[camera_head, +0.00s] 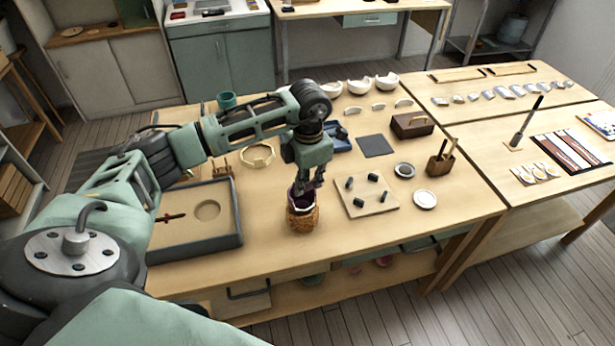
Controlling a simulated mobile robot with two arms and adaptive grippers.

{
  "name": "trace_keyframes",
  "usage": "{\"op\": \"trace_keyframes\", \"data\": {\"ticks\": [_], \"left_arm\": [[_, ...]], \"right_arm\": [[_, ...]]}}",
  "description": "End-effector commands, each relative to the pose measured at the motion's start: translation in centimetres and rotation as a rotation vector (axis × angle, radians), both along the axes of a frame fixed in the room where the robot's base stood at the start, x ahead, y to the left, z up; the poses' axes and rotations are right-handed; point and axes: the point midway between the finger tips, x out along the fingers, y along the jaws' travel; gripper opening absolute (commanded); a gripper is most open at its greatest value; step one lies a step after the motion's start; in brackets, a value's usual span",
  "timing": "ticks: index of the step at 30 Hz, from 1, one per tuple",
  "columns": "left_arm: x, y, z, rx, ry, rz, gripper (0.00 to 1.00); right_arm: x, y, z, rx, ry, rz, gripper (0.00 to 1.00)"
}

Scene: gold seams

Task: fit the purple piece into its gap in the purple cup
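The purple cup (293,198) stands near the front of the main table, at the middle of the view. Its purple upper part shows above a brown-orange, rough-looking lower part or holder (302,222). My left gripper (309,186) points down right at the cup's rim, on its right side, and covers part of the rim. Its fingers are small and dark here, so I cannot tell if they are shut or hold anything. I cannot make out the purple piece or the gap in the cup. My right gripper is not in view.
A dark-edged tray (238,222) lies left of the cup. A pale board (352,210) with several dark green pieces lies close on its right. A white dish (425,199), a wooden block with tools (440,163) and white bowls (358,87) stand farther off.

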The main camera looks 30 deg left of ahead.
Motion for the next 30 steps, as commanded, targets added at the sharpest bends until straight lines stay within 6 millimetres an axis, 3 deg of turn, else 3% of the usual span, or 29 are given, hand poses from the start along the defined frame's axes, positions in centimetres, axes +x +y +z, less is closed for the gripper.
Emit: {"op": "trace_keyframes", "data": {"ticks": [13, 30], "left_arm": [[0.0, -0.1, -2.7, -0.001, 0.0, -0.003, 0.0], [0.0, 0.0, -6.5, 0.0, -0.001, -0.005, 0.0]], "right_arm": [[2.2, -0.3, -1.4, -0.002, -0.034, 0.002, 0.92], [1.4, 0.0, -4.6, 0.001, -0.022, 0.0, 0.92]]}}
